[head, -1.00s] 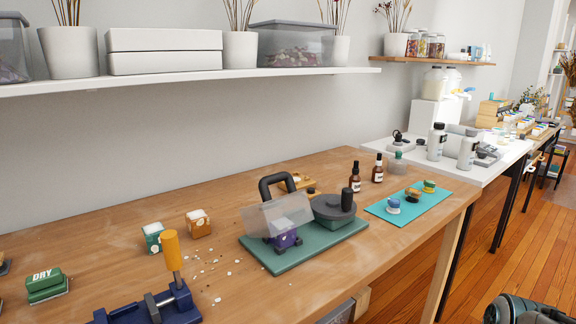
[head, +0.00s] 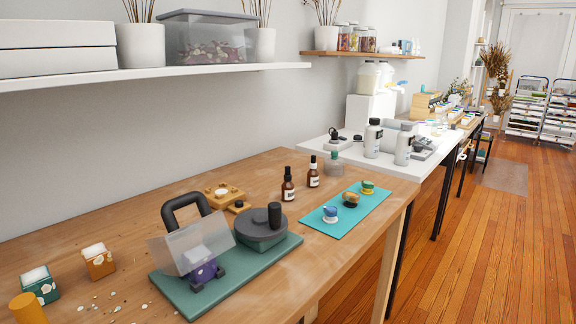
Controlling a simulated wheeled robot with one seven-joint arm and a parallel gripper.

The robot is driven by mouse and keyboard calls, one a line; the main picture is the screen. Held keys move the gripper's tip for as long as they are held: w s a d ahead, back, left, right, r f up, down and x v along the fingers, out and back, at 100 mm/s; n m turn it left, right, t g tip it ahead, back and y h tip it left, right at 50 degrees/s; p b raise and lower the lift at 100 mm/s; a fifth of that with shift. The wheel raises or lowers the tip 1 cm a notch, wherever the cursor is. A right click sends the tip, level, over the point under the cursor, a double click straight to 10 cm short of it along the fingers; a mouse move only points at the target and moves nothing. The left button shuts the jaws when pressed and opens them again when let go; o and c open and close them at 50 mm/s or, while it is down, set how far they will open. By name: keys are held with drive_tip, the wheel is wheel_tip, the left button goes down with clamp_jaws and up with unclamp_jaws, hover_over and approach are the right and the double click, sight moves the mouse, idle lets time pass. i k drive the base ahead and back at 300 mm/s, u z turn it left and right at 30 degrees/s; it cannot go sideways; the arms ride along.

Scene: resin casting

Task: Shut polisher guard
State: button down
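The polisher sits on a green base plate (head: 265,266) on the wooden workbench in the head view. Its clear guard (head: 176,254) is a tilted translucent panel on the left part of the plate, below a dark arched handle (head: 186,209). A purple piece (head: 203,272) in a dark holder shows partly behind the guard. A round grey-green polisher drum (head: 262,229) with a black upright knob (head: 274,214) stands to the right of the guard. The guard does not cover the drum. My gripper is not in view.
A teal mat (head: 346,212) with several small cups lies right of the polisher. Two brown bottles (head: 288,185) stand behind it. Two small boxes (head: 98,261) and scattered chips lie to the left. Open wooden floor (head: 480,250) is on the right.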

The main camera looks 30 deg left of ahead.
sight(170, 221)
drive_tip(key=u, duration=0.05)
drive_tip(key=i, duration=0.5)
drive_tip(key=u, duration=2)
